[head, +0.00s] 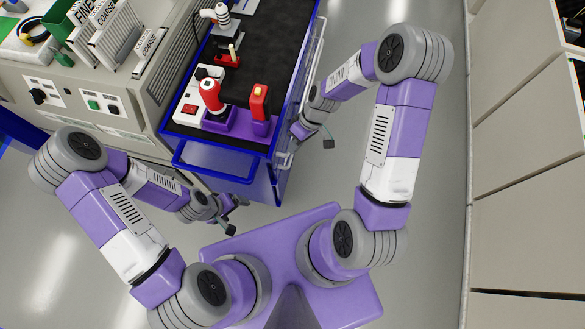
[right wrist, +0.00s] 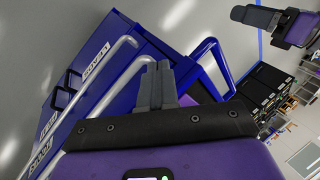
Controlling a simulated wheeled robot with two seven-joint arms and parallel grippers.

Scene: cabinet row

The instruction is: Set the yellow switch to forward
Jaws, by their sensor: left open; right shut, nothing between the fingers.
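A small yellow patch (head: 259,91) shows on a red upright tool (head: 261,103) with a purple base on the blue cart's top. It may be the yellow switch, but it is too small to read its setting. My right gripper (head: 300,131) is beside the cart's right side, below the top. In the right wrist view its fingers (right wrist: 157,84) are shut with nothing between them. My left gripper (head: 228,203) is open, low in front of the cart, left of the right one. Neither gripper touches the red tool.
The blue cart (head: 225,160) has a rail along its front edge. A red-and-white tool (head: 211,94) stands close left of the red tool, and a red lever piece (head: 229,57) lies behind. A grey machine (head: 110,90) stands left of the cart. The floor right of it is clear.

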